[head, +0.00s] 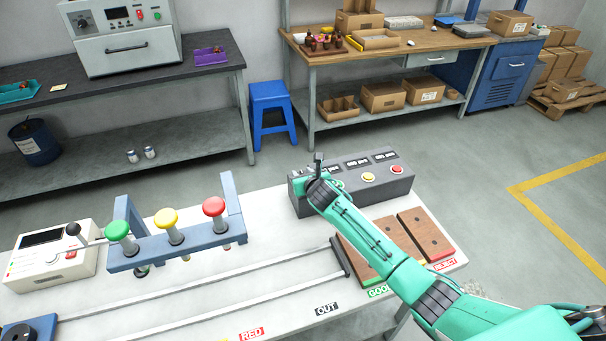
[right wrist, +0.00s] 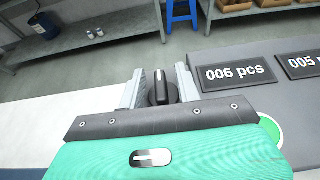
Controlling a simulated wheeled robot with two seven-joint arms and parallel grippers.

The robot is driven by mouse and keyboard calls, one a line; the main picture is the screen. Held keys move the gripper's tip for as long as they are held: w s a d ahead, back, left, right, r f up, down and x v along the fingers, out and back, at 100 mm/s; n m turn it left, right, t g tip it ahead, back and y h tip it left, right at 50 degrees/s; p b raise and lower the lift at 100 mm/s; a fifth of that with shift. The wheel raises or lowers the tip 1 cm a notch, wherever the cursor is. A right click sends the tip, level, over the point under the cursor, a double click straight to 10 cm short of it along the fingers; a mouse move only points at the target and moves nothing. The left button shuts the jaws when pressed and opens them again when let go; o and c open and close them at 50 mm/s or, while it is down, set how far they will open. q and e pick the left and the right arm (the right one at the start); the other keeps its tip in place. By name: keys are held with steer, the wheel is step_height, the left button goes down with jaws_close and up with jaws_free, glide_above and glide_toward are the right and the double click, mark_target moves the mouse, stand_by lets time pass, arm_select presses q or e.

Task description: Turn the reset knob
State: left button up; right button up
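The reset knob (right wrist: 160,88) is black with a pale line on its grip, which points up in the right wrist view. It sits at the left end of the dark grey counter box (head: 400,187). My right gripper (head: 318,160) is over that end of the box. In the right wrist view its two grey fingers (right wrist: 160,92) stand apart, one on each side of the knob, with a gap seen beside the knob's grip. The knob is hidden behind my gripper in the head view. My left gripper is out of view.
The box has displays (right wrist: 234,74), a yellow button (head: 369,177) and a red button (head: 397,169). A green button (right wrist: 270,130) is partly hidden beside my gripper. Wooden trays (head: 425,233) lie in front of the box. A blue rack (head: 180,250) with coloured handles stands to the left.

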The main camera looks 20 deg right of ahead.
jaws_close()
